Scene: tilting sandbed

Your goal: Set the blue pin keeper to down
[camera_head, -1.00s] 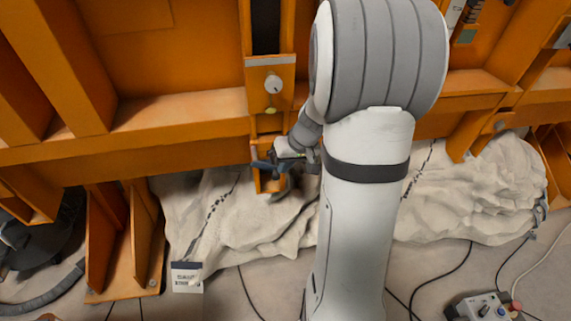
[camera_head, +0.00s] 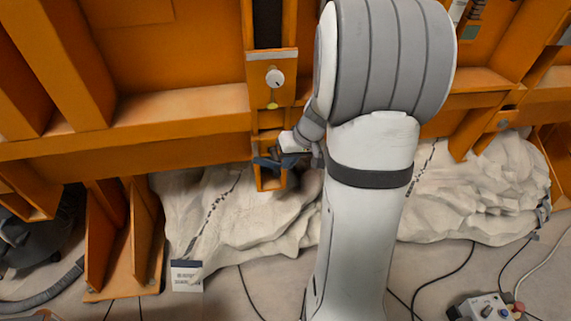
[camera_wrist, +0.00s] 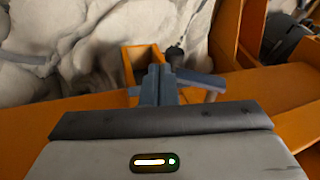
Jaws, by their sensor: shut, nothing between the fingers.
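A blue-grey bar, apparently the blue pin keeper (camera_head: 263,162), lies roughly level across the front of a small orange bracket (camera_head: 268,184) under the orange beam. In the wrist view the keeper (camera_wrist: 205,79) sticks out to the right behind my fingers. My gripper (camera_wrist: 155,84) is shut and empty, with its fingertips in front of the open orange bracket (camera_wrist: 140,57). In the head view my gripper (camera_head: 277,158) is right at the keeper, and my wrist hides its right part. I cannot tell whether the fingers touch it.
The orange beam (camera_head: 180,110) runs across above the bracket. Pale rock-like sand (camera_head: 250,225) lies behind and below. A dark round-ended pin (camera_wrist: 175,54) stands close to my fingertips.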

